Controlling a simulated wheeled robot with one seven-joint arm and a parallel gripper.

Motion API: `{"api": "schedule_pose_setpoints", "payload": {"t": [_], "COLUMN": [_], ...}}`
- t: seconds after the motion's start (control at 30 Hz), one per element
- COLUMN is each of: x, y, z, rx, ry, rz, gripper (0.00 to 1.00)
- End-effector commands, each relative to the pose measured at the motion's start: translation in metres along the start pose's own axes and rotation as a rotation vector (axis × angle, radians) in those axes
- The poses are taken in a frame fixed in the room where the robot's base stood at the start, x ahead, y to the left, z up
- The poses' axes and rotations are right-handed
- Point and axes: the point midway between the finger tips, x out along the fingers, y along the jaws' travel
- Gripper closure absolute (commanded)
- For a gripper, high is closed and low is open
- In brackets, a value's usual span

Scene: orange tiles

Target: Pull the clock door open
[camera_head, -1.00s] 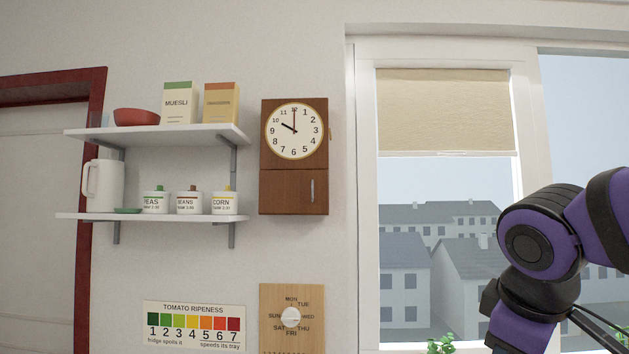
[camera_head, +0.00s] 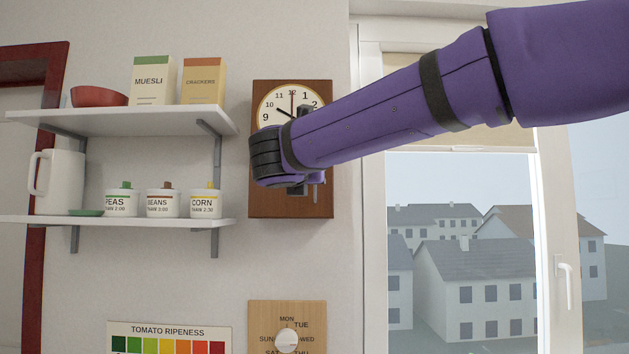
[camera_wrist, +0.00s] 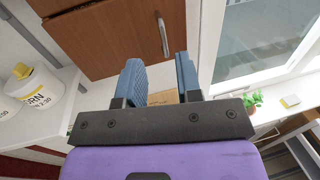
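The brown wall clock (camera_head: 258,205) hangs between the shelves and the window, its dial partly behind my arm. Its lower door shows in the wrist view (camera_wrist: 120,40) with a vertical silver handle (camera_wrist: 163,37). The handle also shows in the head view, just right of my wrist (camera_head: 316,190). The door looks closed. My gripper (camera_wrist: 159,72) is open, with its two blue-grey fingers apart and nothing between them. In the wrist view the handle appears just beyond the fingertips, between their lines. In the head view my wrist hides most of the gripper.
Two white shelves (camera_head: 150,121) with jars, boxes, a red bowl and a jug stand close left of the clock. The window (camera_head: 460,260) is to the right. A wooden day dial (camera_head: 310,315) is on the wall below.

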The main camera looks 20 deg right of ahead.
Motion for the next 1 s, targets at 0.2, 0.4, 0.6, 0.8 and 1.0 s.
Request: {"api": "schedule_pose_setpoints", "payload": {"t": [0.2, 0.4, 0.6, 0.8, 1.0], "x": [0.039, 0.071, 0.09, 0.095, 0.095], "y": [-0.001, -0.002, -0.001, -0.001, -0.001], "z": [-0.001, -0.001, -0.001, -0.001, -0.001], "rx": [0.001, 0.003, 0.003, 0.003, 0.004], "ry": [0.002, 0.002, 0.002, 0.002, 0.002], "rz": [-0.004, -0.004, -0.002, -0.002, -0.002], "gripper": [0.68, 0.68, 0.68, 0.68, 0.72]}}
